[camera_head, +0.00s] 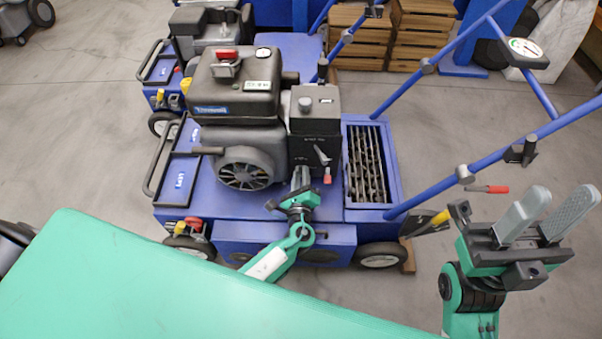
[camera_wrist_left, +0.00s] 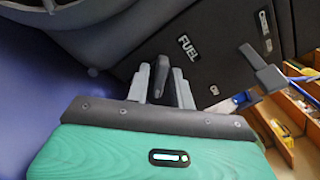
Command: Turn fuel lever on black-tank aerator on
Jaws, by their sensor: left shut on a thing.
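The black-tank aerator (camera_head: 235,95) stands in the middle of the head view, with a black engine and tank on a blue deck. In the left wrist view, its dark fuel lever (camera_wrist_left: 160,70) stands between the two grey fingers of my left gripper (camera_wrist_left: 162,88), below and left of the FUEL label (camera_wrist_left: 188,47). The fingers are shut on the lever. In the head view, my left gripper (camera_head: 300,178) is at the engine's lower front right, and the lever is mostly hidden there. My right gripper (camera_head: 545,215) is open and empty, right of the aerator.
A grey paddle lever (camera_wrist_left: 265,72) sits right of the FUEL label. Blue handlebars (camera_head: 500,155) rise at the right. A second aerator (camera_head: 205,28) stands behind. A green surface (camera_head: 130,285) fills the lower left. Wooden crates (camera_head: 358,38) stand at the back.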

